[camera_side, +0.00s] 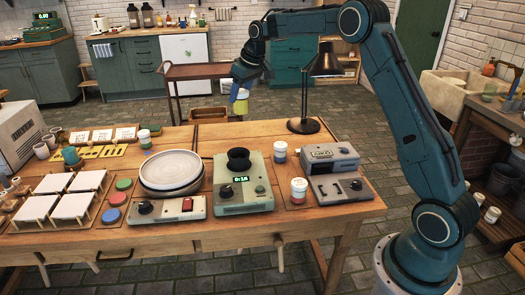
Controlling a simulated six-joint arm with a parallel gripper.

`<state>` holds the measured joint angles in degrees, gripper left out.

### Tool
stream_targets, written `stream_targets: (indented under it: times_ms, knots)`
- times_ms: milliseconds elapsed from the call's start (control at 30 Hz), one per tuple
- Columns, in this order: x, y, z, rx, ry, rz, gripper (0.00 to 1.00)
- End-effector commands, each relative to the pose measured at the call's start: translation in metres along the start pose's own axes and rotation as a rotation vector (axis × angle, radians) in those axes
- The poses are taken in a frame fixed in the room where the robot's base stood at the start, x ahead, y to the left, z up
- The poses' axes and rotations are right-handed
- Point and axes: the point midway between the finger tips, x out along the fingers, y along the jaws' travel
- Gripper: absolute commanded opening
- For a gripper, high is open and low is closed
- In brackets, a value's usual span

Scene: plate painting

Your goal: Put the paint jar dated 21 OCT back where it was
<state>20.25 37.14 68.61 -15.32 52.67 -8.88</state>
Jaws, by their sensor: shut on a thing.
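My gripper (243,86) is shut on a small paint jar (240,104), which looks yellow-green with a paler part. It holds the jar in the air above the back part of the wooden table (225,134). Other small jars stand on the table: one (144,139) behind the turntable, one (280,153) right of the green scale, and one with a reddish band (298,190) at the front right. The dates on the jars are too small to read, so I cannot tell which is dated 21 OCT.
A turntable with plates (171,172) and a green scale with a black bowl (239,182) fill the middle. A grey device (333,165) and a desk lamp (326,62) stand right. White tiles on racks (73,205) lie left. The table's back middle is mostly clear.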

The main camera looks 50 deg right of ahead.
Motion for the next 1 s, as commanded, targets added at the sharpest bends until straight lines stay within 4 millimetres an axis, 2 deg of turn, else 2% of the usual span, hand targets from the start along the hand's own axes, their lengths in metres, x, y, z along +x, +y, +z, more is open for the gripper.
stream_targets:
  times_ms: [267,700,833,1000]
  knots:
    - [0.0,0.029,0.04,0.208,0.002,0.066,0.19]
    - [-0.004,0.072,0.126,0.532,0.005,0.217,0.19]
    - [-0.006,0.079,0.141,0.581,0.006,0.246,0.19]
    - [-0.007,0.082,0.149,0.605,0.006,0.261,0.19]
